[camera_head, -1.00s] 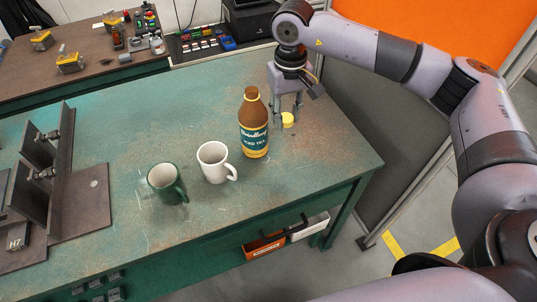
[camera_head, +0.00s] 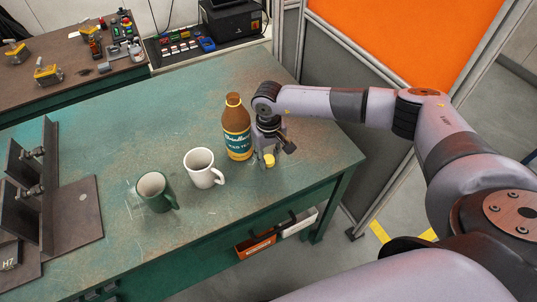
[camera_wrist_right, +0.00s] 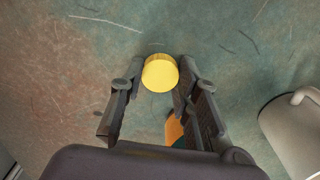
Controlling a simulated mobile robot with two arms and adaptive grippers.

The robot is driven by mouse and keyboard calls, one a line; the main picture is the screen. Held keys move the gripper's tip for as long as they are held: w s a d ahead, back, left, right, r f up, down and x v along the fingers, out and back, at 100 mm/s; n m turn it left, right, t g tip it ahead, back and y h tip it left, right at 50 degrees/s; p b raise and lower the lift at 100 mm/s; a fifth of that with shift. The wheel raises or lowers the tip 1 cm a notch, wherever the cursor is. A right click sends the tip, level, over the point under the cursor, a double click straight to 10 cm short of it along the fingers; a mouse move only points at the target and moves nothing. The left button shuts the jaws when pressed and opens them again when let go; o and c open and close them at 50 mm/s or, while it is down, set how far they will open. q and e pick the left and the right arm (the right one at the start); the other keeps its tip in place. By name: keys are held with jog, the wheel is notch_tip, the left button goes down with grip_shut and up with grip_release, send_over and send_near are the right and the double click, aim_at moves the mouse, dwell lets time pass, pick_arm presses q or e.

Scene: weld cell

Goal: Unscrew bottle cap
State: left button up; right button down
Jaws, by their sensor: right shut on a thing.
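The brown bottle (camera_head: 236,128) with a teal and yellow label stands upright on the green table, its neck top bare of a yellow cap. The yellow cap (camera_head: 269,160) is between the fingertips of my right gripper (camera_head: 268,158), low over the table just right of the bottle. In the right wrist view the cap (camera_wrist_right: 160,73) sits at the tips of the two fingers (camera_wrist_right: 158,84), which are shut on it. Whether the cap touches the table is hard to tell. A sliver of the bottle (camera_wrist_right: 174,130) shows between the fingers. My left gripper is out of view.
A white mug (camera_head: 203,168) and a dark green mug (camera_head: 155,193) stand left of the bottle. A steel fixture (camera_head: 75,215) is at the table's left. The green table (camera_head: 300,160) is clear right of my gripper. An orange and grey partition (camera_head: 400,45) stands behind.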

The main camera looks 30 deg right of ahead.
jog(key=c, duration=1.2)
grip_release()
